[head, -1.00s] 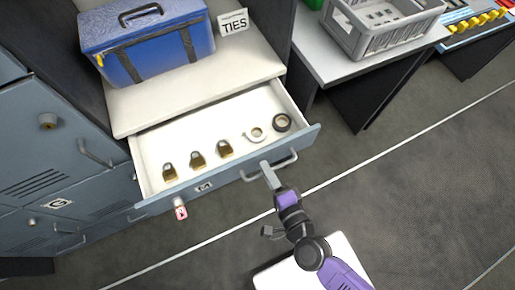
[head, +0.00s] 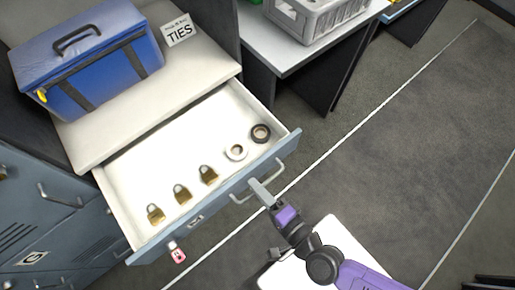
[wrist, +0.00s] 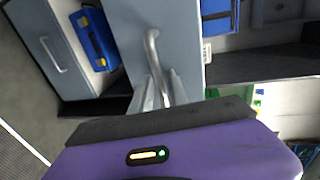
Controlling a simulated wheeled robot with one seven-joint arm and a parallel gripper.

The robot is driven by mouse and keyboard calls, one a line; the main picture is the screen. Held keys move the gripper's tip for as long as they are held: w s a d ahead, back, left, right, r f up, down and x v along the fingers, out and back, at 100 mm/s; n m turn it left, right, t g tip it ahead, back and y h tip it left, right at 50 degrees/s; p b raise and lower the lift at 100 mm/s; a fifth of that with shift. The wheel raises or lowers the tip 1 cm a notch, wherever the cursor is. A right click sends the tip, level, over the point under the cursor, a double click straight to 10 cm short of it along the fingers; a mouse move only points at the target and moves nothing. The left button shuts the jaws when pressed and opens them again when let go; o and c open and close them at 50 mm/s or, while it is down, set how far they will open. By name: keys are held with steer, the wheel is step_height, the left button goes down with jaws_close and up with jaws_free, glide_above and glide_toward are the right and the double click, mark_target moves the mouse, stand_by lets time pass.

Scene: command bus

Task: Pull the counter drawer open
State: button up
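The counter drawer (head: 215,203) is pulled well out from under the pale counter top (head: 150,100). Three brass padlocks (head: 181,194), a white tape roll (head: 236,152) and a black tape roll (head: 261,133) lie inside it. Its grey bar handle (head: 279,171) is on the front panel. The exact finger contact is partly hidden.
A blue case (head: 85,62) and a TIES sign (head: 179,31) stand on the counter. A pink-red tag (head: 177,254) hangs at the drawer front's left. Grey lockers (head: 45,225) are at left, a table with a grey crate (head: 318,18) behind. The floor at right is clear.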

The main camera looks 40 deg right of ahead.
steer(key=b+v, duration=0.1)
steer(key=v, duration=0.6)
steer(key=shift+s+b, duration=0.4)
stand_by(0.5)
